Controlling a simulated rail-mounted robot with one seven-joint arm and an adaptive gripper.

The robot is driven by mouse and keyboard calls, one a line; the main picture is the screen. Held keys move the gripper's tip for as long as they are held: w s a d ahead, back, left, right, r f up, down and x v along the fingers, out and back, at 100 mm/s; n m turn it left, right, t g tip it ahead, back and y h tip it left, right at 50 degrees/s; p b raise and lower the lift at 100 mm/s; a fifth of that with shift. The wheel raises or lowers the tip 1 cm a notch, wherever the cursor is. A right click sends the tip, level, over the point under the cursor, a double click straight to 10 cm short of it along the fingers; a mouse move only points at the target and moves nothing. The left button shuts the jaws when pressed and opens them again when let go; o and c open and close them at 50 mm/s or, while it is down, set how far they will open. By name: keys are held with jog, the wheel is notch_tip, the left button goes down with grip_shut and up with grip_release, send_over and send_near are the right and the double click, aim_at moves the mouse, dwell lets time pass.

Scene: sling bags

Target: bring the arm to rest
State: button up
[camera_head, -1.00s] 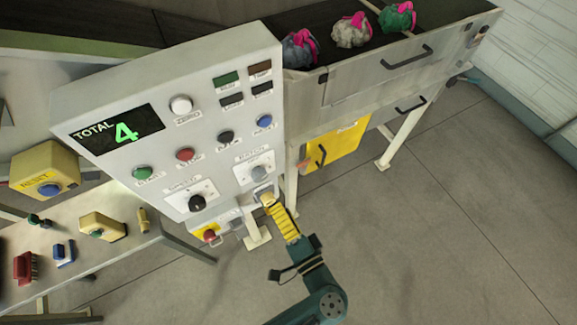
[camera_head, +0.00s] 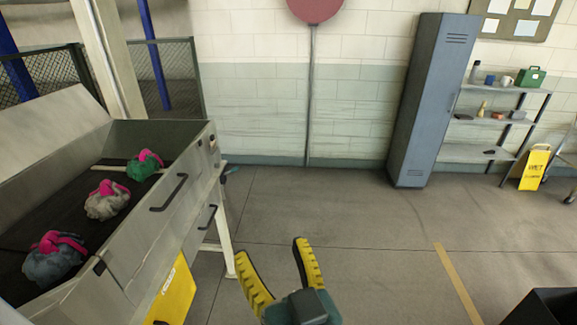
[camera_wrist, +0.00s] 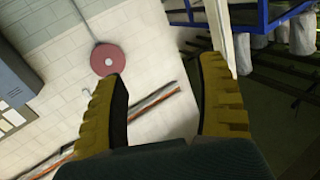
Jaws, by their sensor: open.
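My gripper (camera_head: 282,268) is at the bottom middle of the head view, over the open floor. Its two yellow ribbed fingers are spread apart with nothing between them. In the wrist view my gripper (camera_wrist: 165,100) also shows both fingers apart and empty, with the pale block wall behind. The gripper is to the right of the metal conveyor trough (camera_head: 150,240) and apart from it. Most of my arm is out of the head view.
Three bundles, grey-blue (camera_head: 52,262), pale (camera_head: 106,203) and green (camera_head: 143,168), each with pink, lie in the trough. A blue locker (camera_head: 430,100), a shelf (camera_head: 480,153) and a yellow floor sign (camera_head: 533,170) stand farther right. The middle floor is clear.

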jog(key=s+d+r+m+t+h, duration=0.4)
jog(key=s+d+r+t+h, duration=0.3)
jog(key=d+r, duration=0.45)
notch_tip(320, 180, up, 14)
jog(key=g+h+p, duration=0.1)
jog(key=p, duration=1.2)
jog(key=shift+a+f, duration=0.2)
jog(key=shift+a, duration=0.15)
